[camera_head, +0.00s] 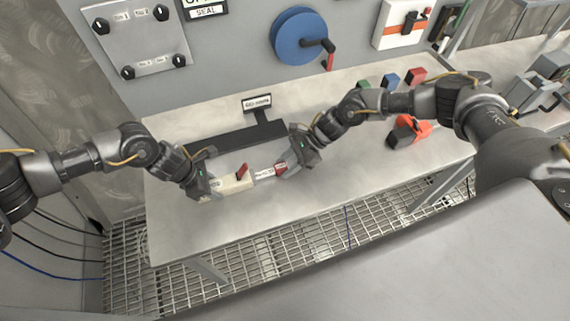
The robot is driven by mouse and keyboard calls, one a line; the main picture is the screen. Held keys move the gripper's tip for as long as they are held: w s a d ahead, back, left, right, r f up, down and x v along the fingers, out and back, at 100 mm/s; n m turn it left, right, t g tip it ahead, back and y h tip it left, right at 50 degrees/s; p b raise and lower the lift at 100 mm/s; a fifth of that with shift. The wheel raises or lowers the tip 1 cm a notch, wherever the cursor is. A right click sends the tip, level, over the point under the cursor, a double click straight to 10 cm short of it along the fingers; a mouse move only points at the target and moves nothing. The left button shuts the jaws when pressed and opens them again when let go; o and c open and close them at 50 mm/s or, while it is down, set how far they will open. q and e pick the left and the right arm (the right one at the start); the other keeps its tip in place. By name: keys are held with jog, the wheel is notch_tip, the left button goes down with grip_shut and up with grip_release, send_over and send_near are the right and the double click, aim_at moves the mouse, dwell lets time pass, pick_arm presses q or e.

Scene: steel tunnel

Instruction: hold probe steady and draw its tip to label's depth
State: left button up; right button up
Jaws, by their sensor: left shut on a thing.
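The probe has a cream body (237,183) with a small red lever (242,171) on top. A pale section with small marks (265,174) extends from its right end towards a red part (280,168). My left gripper (212,185) is shut on the left end of the cream body and hides that end. My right gripper (284,165) is at the red part on the right end; its fingers are too small and covered to tell whether they are closed on it. A dark label sign (257,102) with white text, too small to read surely, stands behind the probe.
A long dark block (235,139) lies on the pale bench (215,229) behind the probe. An orange and black tool (408,131) and green, blue and red blocks (390,80) are further right. A blue reel (299,36) is on the back wall. The bench front is clear.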

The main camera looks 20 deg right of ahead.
jog(key=shift+o, duration=1.3)
jog(key=shift+d, duration=0.1)
jog(key=v, duration=1.2)
pick_arm(q)
jog(key=o, duration=1.2)
jog(key=shift+c, duration=0.2)
